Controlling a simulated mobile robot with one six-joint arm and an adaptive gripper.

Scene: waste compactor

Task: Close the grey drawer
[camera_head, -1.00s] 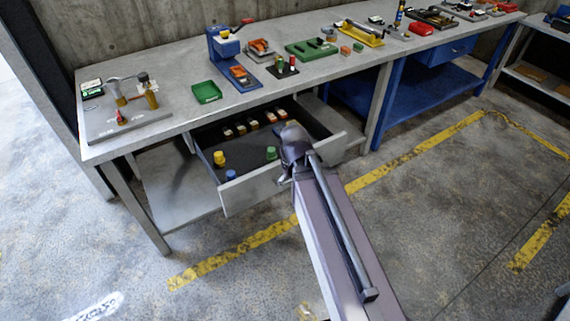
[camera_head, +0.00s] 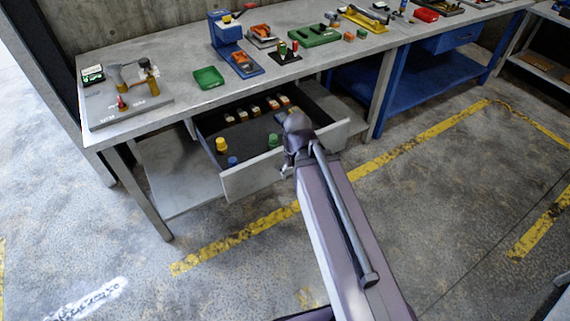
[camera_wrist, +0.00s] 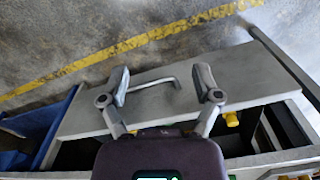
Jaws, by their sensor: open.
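The grey drawer stands pulled out under the grey bench; its front panel (camera_head: 250,181) faces the open floor. Inside it are a yellow, a blue and a green piece near the front and several small orange-and-white items further back. In the wrist view the front panel (camera_wrist: 235,78) lies beneath my gripper (camera_wrist: 164,84), with its bar handle (camera_wrist: 150,83) between the two spread fingers. The fingers look open and empty; I cannot tell whether they touch the panel.
The grey bench top (camera_head: 150,55) above the drawer carries a green tray (camera_head: 208,77), a blue press (camera_head: 228,40) and several other tools. A lower shelf (camera_head: 185,185) sits under the bench. A blue cabinet (camera_head: 430,72) stands to the right. The floor in front is clear.

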